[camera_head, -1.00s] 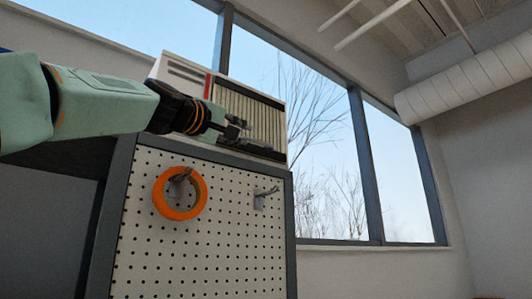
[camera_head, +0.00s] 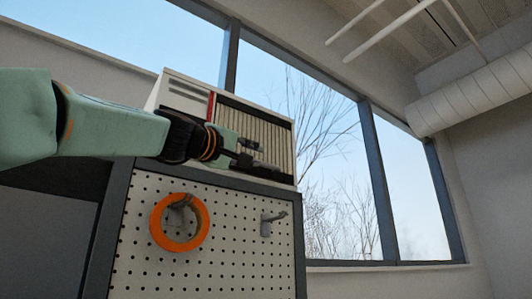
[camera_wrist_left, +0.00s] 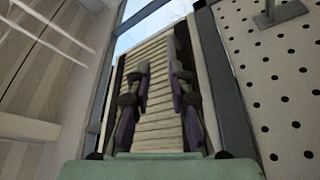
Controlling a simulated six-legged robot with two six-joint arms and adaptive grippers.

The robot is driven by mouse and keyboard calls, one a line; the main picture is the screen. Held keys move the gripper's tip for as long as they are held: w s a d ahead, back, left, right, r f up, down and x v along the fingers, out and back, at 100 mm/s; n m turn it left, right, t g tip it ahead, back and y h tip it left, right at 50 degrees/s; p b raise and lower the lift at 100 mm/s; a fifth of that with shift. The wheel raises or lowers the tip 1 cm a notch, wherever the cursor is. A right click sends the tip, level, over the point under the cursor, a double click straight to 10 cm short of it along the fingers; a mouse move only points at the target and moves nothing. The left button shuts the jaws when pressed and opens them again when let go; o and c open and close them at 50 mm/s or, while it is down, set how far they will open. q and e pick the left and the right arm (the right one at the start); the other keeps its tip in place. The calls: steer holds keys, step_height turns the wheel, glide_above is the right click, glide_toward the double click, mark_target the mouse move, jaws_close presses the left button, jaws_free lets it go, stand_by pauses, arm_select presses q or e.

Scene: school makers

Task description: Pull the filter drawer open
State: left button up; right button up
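The filter unit is a pale box (camera_head: 185,92) on top of the pegboard cabinet. Its front has a pleated cream filter panel (camera_head: 262,126), a red strip and a dark upper edge. A dark bar, possibly the handle, runs along the panel's lower edge, partly hidden by my fingers. My left gripper (camera_head: 262,157) is in front of the lower part of the panel. In the left wrist view its two fingers (camera_wrist_left: 158,92) stand apart, with pleats (camera_wrist_left: 158,108) showing between them. The dark bar lies by the right finger; I cannot tell whether they touch. My right gripper is out of view.
Below the box, a white pegboard (camera_head: 230,245) carries an orange tape roll (camera_head: 203,226) on a hook and an empty grey hook (camera_head: 268,222) to its right. Windows (camera_head: 320,150) stand behind. The space right of the cabinet looks clear.

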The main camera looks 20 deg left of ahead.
mark_target(264, 163)
arm_select(q)
steer(key=w+p, duration=0.2)
steer(key=w, duration=0.1)
steer(key=w+p, duration=0.1)
steer(key=shift+w+d+f, duration=0.2)
steer(key=shift+w+d, duration=0.05)
steer(key=shift+d, duration=0.15)
steer(key=p+x, duration=0.3)
steer(key=p, duration=0.1)
steer(key=shift+w, duration=0.3)
steer(key=shift+w+d, duration=0.1)
steer(key=shift+w, duration=0.15)
steer(key=shift+s+r, duration=0.2)
steer(key=shift+s, duration=0.55)
steer(key=shift+c, duration=0.6)
steer(key=shift+s, duration=0.15)
steer(key=shift+c, duration=0.8)
jaws_close()
steer(key=shift+w+a, duration=0.3)
steer(key=shift+s+d+r, duration=0.1)
steer(key=shift+r, duration=0.05)
